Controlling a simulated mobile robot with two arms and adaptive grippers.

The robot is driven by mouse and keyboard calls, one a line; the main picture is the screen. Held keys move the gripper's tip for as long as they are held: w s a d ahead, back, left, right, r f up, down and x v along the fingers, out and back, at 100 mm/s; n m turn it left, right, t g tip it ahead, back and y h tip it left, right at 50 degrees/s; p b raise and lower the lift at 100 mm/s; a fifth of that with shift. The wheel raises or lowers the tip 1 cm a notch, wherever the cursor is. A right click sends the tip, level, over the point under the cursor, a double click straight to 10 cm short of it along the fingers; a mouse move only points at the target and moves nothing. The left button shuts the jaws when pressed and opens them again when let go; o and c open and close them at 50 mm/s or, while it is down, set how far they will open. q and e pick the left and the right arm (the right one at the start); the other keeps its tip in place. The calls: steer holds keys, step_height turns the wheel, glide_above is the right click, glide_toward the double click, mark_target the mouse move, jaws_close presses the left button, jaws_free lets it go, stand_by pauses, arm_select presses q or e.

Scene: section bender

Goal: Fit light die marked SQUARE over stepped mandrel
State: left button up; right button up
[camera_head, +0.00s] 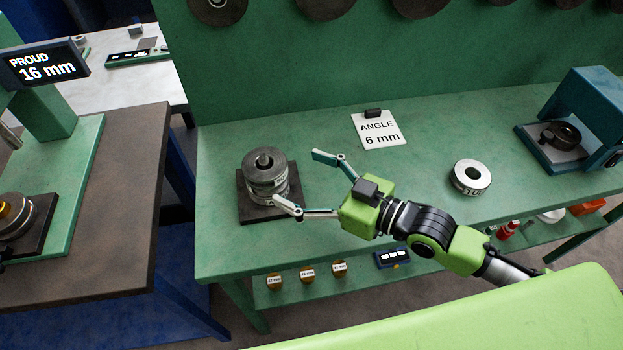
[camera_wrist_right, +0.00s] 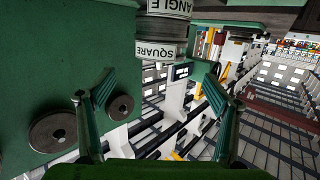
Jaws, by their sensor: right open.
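In the head view a stack of steel dies (camera_head: 265,178) stands on a dark square base at the bench's left end. The tip of the mandrel (camera_head: 264,160) shows through the top. My left gripper is out of view.
A card reading ANGLE 6 mm (camera_head: 379,130) is behind my gripper. A blue device (camera_head: 585,115) stands at the right. Between card and ring the bench is clear.

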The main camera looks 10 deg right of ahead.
steer(key=shift+v, duration=1.1)
